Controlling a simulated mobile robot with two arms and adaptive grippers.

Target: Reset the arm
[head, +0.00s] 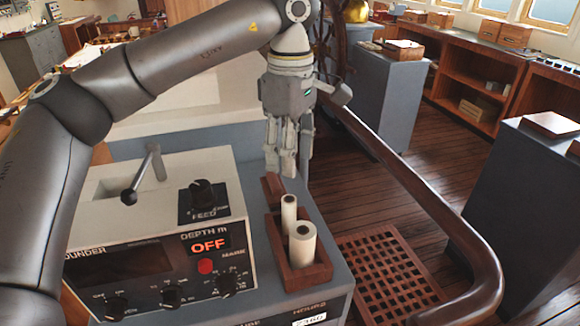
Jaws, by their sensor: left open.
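My left arm (55,150) comes in from the left, arches over the console and bends down at the top middle. My left gripper (288,172) points downward, with its fingertips over the far end of a small wooden tray. It is open, and I see nothing held in it. My right gripper is not in view.
An echo sounder box (150,215) with lever, knobs and an "OFF" display stands below my arm. Two paper rolls (302,245) stand in the wooden tray (272,235). A curved wooden rail (420,195) runs at right. Wooden floor and a grating (385,275) lie beyond.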

